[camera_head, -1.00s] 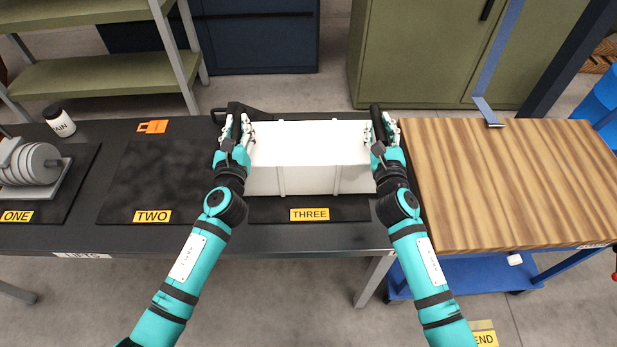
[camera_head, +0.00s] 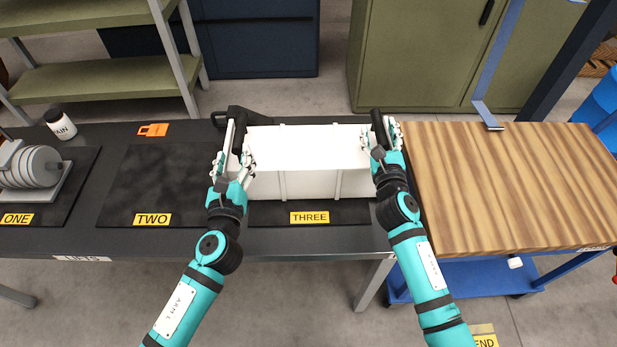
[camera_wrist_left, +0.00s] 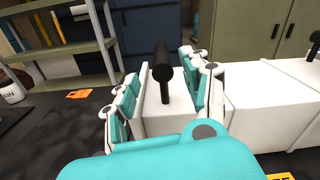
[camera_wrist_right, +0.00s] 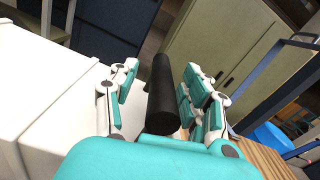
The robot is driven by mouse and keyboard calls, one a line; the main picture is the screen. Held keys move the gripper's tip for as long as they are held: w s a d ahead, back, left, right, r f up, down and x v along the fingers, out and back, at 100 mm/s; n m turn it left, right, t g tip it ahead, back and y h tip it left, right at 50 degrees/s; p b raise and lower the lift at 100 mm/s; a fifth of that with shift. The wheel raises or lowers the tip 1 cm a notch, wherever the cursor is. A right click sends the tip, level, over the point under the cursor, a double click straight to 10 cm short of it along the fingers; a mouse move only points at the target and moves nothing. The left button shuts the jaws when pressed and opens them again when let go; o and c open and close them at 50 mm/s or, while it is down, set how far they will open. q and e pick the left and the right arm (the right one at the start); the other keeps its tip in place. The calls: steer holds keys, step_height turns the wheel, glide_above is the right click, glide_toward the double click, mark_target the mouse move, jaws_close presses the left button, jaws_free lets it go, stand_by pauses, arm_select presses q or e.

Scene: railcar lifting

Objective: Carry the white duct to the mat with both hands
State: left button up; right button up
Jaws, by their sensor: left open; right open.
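The white duct (camera_head: 310,150) is a long box lying crosswise on the dark mat labelled THREE (camera_head: 345,212). A black bar handle stands at each end: the left handle (camera_wrist_left: 162,70) and the right handle (camera_wrist_right: 161,95). My left gripper (camera_head: 234,168) is open at the duct's left end, its fingers on either side of the left handle's line and a little nearer to me. My right gripper (camera_head: 383,143) is open at the right end, with the right handle between its fingers. I cannot tell whether any finger touches a handle.
The mat labelled TWO (camera_head: 165,180) is bare. Mat ONE (camera_head: 70,195) bears a grey ribbed object (camera_head: 35,168). An orange item (camera_head: 153,130) and a jar (camera_head: 60,123) lie behind. A wood-topped cart (camera_head: 510,190) stands close on the right.

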arm_select(q)
steer(key=s, duration=0.3)
steer(key=shift+s, duration=0.25)
arm_select(e)
steer(key=shift+s+f, duration=0.1)
steer(key=shift+s, duration=0.05)
steer(key=s, duration=1.1)
steer(key=shift+s+d, duration=0.25)
steer(key=shift+s, duration=0.1)
